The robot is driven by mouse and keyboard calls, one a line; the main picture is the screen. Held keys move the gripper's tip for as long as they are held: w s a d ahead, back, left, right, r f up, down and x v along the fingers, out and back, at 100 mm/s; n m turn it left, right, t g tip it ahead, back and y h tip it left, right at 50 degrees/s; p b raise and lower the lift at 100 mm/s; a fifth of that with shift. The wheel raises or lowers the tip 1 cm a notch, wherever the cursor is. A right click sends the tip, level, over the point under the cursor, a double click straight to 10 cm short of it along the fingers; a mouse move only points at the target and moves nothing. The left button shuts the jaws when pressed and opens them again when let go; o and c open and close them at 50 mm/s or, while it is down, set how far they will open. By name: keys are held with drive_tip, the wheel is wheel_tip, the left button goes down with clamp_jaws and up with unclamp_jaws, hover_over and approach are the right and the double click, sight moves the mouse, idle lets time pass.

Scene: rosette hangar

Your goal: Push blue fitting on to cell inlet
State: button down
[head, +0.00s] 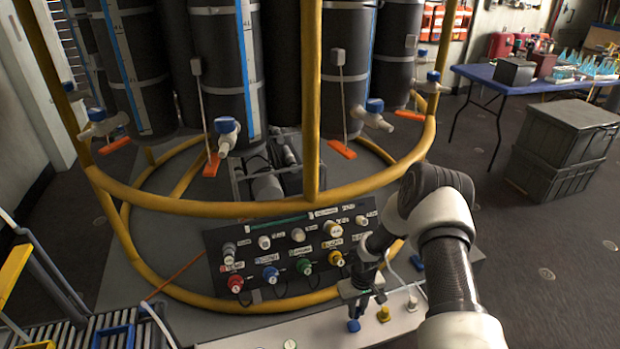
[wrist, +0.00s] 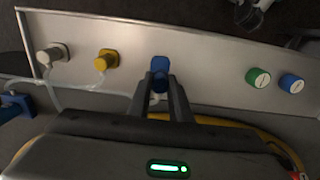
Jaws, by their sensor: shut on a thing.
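My gripper (wrist: 160,86) is shut on the blue fitting (wrist: 159,83) in the wrist view, and its fingertips hide the fitting's sides. A square blue piece (wrist: 160,64), which looks like the inlet, is right at the fingertips on the pale ledge (wrist: 206,66). I cannot tell whether the fitting is seated on it or just touching. In the head view my gripper (head: 354,300) points down over the ledge (head: 325,335), with a blue piece (head: 353,325) directly under it.
Yellow (wrist: 106,60) and white (wrist: 52,55) fittings stand left of it on the ledge, with clear tubing. Green (wrist: 258,77) and blue (wrist: 291,82) caps are at right. Behind stand a black valve panel (head: 270,237) and a yellow rail (head: 240,209) around dark cylinders.

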idle(0.4)
drive_tip(key=w+a+r+m+t+y, duration=0.1)
drive_tip(key=w+a+r+t+y, duration=0.2)
drive_tip(key=a, duration=0.7)
drive_tip(key=w+a+r+m+t, duration=0.2)
drive_tip(key=w+a+r, duration=0.15)
drive_tip(key=a, duration=0.65)
drive_tip(key=w+a+r+m+t, duration=0.1)
drive_tip(key=a+r+m+t, duration=0.15)
drive_tip(key=r, duration=0.25)
drive_tip(key=a+r+m+t, duration=0.1)
drive_tip(key=a+r+t, duration=0.3)
drive_tip(key=r, duration=0.2)
drive_tip(key=shift+n+g+y, duration=0.25)
drive_tip(key=shift+y, duration=0.05)
drive_tip(key=shift+x, duration=2.65)
drive_tip(key=shift+f, duration=0.1)
drive_tip(key=shift+b, duration=0.7)
drive_tip(key=shift+w+f+b, duration=0.15)
drive_tip(key=shift+w+b, duration=0.05)
drive_tip(key=shift+b, duration=0.35)
